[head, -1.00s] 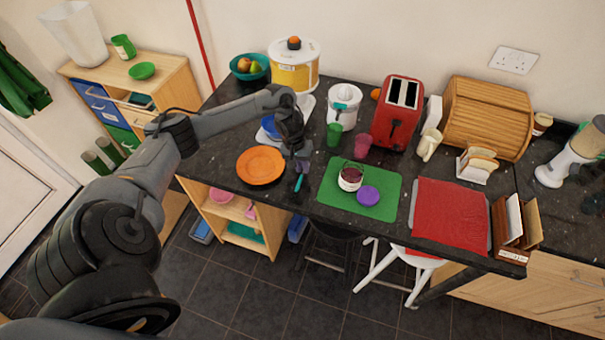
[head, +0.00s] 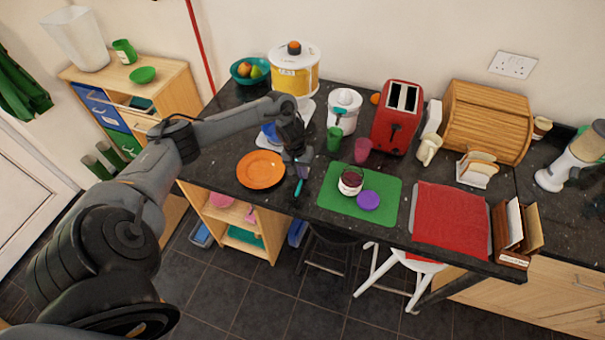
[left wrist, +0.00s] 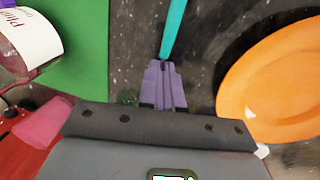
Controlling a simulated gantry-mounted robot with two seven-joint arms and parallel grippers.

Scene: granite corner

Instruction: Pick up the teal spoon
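The teal spoon (head: 298,188) is on or just above the dark countertop, between the orange plate and the green board. In the left wrist view the teal spoon (left wrist: 174,28) runs away from my fingertips to the top edge. My left gripper (head: 302,175) points down at it. Its two purple fingers (left wrist: 165,68) are close together, with the near end of the spoon between their tips; they look shut on it. The fingers hide that end. I cannot tell whether the spoon touches the counter. My right gripper is not in view.
The orange plate (head: 260,170) lies left of the spoon. The green board (head: 335,200), with a jar (head: 350,182) and purple lid (head: 368,200), lies right. Green (head: 334,139) and pink (head: 362,150) cups stand behind. The counter's front edge is close.

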